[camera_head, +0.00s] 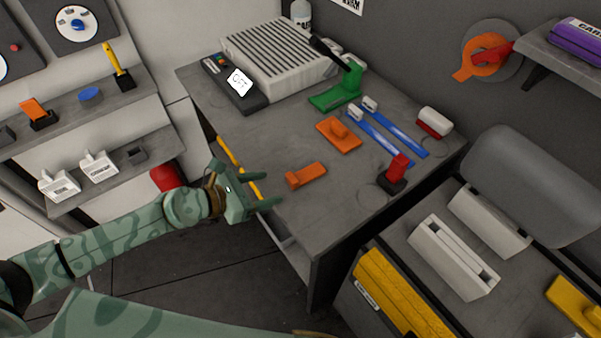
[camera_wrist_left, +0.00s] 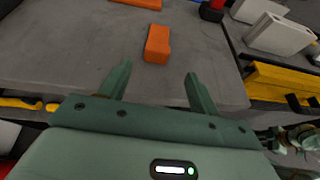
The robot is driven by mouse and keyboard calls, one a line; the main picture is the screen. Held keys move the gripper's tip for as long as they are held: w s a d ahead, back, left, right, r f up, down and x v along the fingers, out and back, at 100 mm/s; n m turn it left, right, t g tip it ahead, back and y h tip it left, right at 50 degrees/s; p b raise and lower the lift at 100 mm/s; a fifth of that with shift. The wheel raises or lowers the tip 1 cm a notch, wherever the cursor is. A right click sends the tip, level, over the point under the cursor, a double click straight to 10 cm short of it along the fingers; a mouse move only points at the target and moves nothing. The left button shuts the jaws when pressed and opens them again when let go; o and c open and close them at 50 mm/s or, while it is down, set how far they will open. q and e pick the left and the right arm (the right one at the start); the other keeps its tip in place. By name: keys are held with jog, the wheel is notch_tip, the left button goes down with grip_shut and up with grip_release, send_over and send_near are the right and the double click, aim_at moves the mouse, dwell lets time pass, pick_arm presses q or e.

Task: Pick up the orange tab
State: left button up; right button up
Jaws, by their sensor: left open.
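An orange tab (camera_head: 306,175) lies flat on the grey table (camera_head: 290,218), close to its front left edge. A second orange piece (camera_head: 338,135), a plate with a raised grip, lies farther back. My left gripper (camera_head: 267,190) is open and empty at the table edge, just left of the orange tab. In the left wrist view the orange tab (camera_wrist_left: 157,44) lies ahead of the fingers (camera_wrist_left: 158,85), roughly centred between them and apart from them.
Blue strips (camera_head: 380,130), a red-handled tool (camera_head: 397,174) and a green stand (camera_head: 340,92) are farther back and right on the table. A white grilled box (camera_head: 278,57) stands at the back. A yellow bar (camera_head: 238,165) runs along the table's left side.

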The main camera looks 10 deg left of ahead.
aim_at(288, 179)
pick_arm(q)
jog(key=x, duration=0.2)
jog(key=shift+w+d+f, duration=0.2)
jog(key=shift+w+d, duration=0.05)
jog(key=shift+d, duration=0.05)
jog(key=x, duration=0.3)
jog(key=b+x, duration=0.1)
jog(key=x, duration=0.1)
jog(key=shift+w+d+r, duration=0.1)
jog(key=shift+w+r, duration=0.1)
jog(key=shift+w, duration=0.2)
jog(key=c, duration=1.1)
